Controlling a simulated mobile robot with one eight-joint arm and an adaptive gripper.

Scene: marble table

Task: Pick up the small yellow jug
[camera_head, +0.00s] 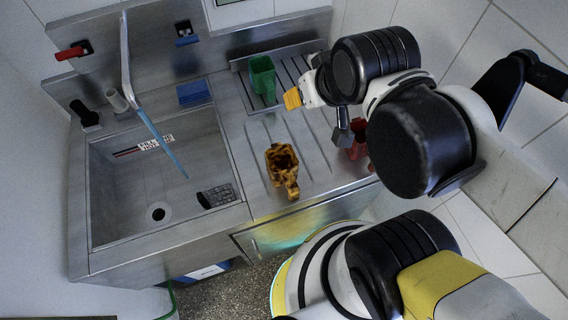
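A small mottled yellow-brown jug (282,168) stands on the ribbed metal drainboard, near its front edge and right of the sink basin. Its open top faces up toward the camera. My gripper (293,98) is at the end of my arm, above and slightly right of the jug in the picture, apart from it. An orange-yellow tip shows there, but the fingers are too small and partly hidden to tell open from shut.
A green jug (262,77) stands at the back of the drainboard. A red object (357,141), partly hidden by my arm, is at the right. Drainboard around the yellow jug is clear.

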